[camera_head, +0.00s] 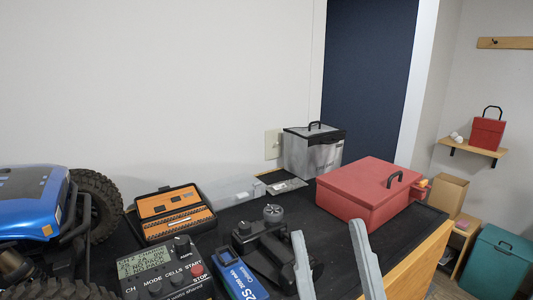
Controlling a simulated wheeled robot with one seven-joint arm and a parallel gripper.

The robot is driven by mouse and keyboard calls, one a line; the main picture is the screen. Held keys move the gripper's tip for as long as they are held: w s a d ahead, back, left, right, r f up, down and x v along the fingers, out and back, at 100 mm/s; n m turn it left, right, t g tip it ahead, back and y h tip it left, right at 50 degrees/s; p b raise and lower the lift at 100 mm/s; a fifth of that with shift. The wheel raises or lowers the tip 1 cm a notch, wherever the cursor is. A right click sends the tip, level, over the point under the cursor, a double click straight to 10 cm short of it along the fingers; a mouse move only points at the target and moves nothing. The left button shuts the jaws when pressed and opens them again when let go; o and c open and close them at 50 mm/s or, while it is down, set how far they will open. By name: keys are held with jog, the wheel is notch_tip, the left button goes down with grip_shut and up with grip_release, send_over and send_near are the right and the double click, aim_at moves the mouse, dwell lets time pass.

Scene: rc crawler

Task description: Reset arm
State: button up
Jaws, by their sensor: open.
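My gripper (328,230) shows at the bottom of the head view as two light grey fingers pointing up and away. The fingers are spread apart with nothing between them. They hang over the front right part of the dark bench top, and the rest of my arm is out of view. A black radio controller (272,245) with a round knob is just left of the left finger. A red lidded box (365,192) with a black handle sits beyond the right finger.
A blue crawler (35,205) fills the left. A charger (160,268), blue battery (238,272) and orange tool case (177,213) crowd the front. A grey box (312,155) stands at the back. The wooden bench edge (420,265) is at right, with a teal box (495,262) beyond.

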jog(key=s+d+f+m+g+h, duration=0.2)
jog(key=s+d+f+m+h, duration=0.1)
jog(key=f, duration=0.4)
jog(key=s+d+f+m+g+h, duration=0.2)
jog(key=d+f+h, duration=0.1)
jog(key=f, duration=0.3)
jog(key=s+d+f+m+g+h, duration=0.2)
jog(key=s+d+f+m+h, duration=0.1)
jog(key=f, duration=0.4)
jog(key=s+d+f+g, duration=0.2)
jog(key=s+f+g, duration=0.1)
jog(key=s+f, duration=0.3)
jog(key=s+d+f+n+g, duration=0.1)
jog(key=s+f, duration=0.4)
jog(key=s, duration=0.6)
jog(key=d+g, duration=0.1)
jog(key=g, duration=0.1)
jog(key=shift+d+f+g, duration=0.15)
jog(key=shift+f+g, duration=0.2)
jog(key=shift+g, duration=0.05)
